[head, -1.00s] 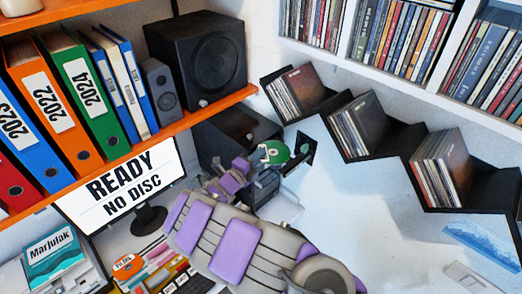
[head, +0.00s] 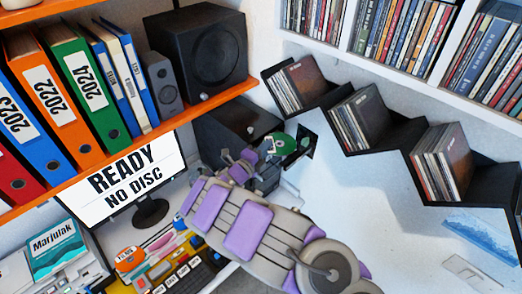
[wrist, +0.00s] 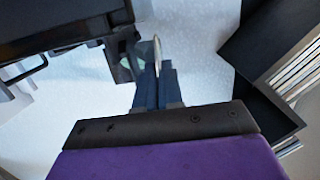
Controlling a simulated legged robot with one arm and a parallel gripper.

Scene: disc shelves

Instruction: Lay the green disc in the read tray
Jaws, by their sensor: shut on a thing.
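The green disc (head: 287,143) is held at the tip of my gripper (head: 270,146) in the head view, beside the dark read tray (head: 306,142) and partly overlapping it. In the wrist view the disc (wrist: 157,52) shows nearly edge-on, a thin pale sliver between the fingers of my gripper (wrist: 158,72). The tray (wrist: 117,55) is just left of the fingers there, with a pale greenish patch by it. I cannot tell whether the disc touches the tray.
A black box-shaped unit (head: 225,135) stands behind my gripper. A monitor (head: 125,180) reads "READY NO DISC". A zigzag black shelf (head: 395,135) with record sleeves is on the right wall. An orange shelf (head: 215,102) with binders and speakers is at left. White wall space lies below the zigzag shelf.

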